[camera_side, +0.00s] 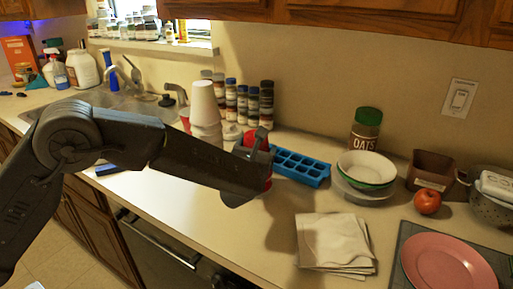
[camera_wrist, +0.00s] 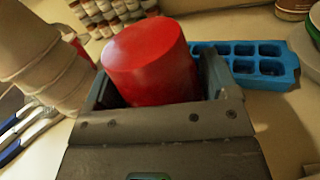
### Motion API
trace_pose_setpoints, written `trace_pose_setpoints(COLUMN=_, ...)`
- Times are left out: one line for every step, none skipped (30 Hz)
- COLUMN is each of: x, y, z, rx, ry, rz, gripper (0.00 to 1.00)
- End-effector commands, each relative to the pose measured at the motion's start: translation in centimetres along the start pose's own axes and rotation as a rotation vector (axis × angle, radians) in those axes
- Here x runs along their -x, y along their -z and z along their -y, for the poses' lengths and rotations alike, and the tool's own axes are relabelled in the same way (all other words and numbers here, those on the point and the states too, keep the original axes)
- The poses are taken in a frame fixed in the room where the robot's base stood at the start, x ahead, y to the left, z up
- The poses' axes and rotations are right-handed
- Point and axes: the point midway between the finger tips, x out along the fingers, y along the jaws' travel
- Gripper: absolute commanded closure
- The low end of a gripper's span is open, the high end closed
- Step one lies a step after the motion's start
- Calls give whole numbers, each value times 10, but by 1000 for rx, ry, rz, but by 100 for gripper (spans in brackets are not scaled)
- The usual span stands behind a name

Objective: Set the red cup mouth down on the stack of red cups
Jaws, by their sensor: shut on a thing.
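My gripper (camera_side: 257,166) is shut on a red cup (camera_wrist: 150,62), which sits between its two jaws in the wrist view (camera_wrist: 156,84). The cup's closed, flat end faces the wrist camera and its mouth is out of sight. In the side view the held cup (camera_side: 249,139) is mostly hidden by my gripper. It is right of a stack of pale cups (camera_side: 204,100) and apart from it. A little red, perhaps the stack of red cups (camera_side: 185,118), shows behind the pale stack. A red patch is also there in the wrist view (camera_wrist: 77,44), mostly hidden.
A blue ice tray (camera_side: 301,168) lies just right of my gripper. Spice jars (camera_side: 253,103) line the wall behind. Bowls (camera_side: 365,172), an oats jar (camera_side: 366,130) and folded cloth (camera_side: 335,243) are further right. Blue-handled utensils (camera_wrist: 22,140) lie left. The front counter is partly clear.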

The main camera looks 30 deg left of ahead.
Motion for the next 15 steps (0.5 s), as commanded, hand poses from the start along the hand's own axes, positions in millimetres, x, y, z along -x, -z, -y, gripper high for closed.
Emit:
trace_pose_setpoints(x=0, y=1, z=0, rx=0, ry=0, rz=0, gripper=42)
trace_pose_setpoints(x=0, y=2, z=0, rx=0, ry=0, rz=0, gripper=42)
trace_pose_setpoints(x=0, y=2, z=0, rx=0, ry=0, rz=0, gripper=42)
trace_pose_setpoints(x=0, y=3, z=0, rx=0, ry=0, rz=0, gripper=42)
trace_pose_setpoints(x=0, y=3, z=0, rx=0, ry=0, rz=0, gripper=42)
trace_pose_setpoints(x=0, y=4, z=0, rx=0, ry=0, rz=0, gripper=42)
trace_pose_setpoints(x=0, y=4, z=0, rx=1, ry=0, rz=0, gripper=42)
trace_pose_setpoints(x=0, y=4, z=0, rx=1, ry=0, rz=0, gripper=42)
trace_pose_setpoints(x=0, y=4, z=0, rx=1, ry=0, rz=1, gripper=42)
trace_pose_setpoints(x=0, y=4, z=0, rx=1, ry=0, rz=1, gripper=42)
trace_pose_setpoints(x=0, y=4, z=0, rx=1, ry=0, rz=1, gripper=42)
trace_pose_setpoints(x=0, y=4, z=0, rx=1, ry=0, rz=1, gripper=42)
trace_pose_setpoints(x=0, y=4, z=0, rx=1, ry=0, rz=0, gripper=42)
trace_pose_setpoints(x=0, y=4, z=0, rx=0, ry=0, rz=0, gripper=19)
trace_pose_setpoints(x=0, y=4, z=0, rx=0, ry=0, rz=0, gripper=15)
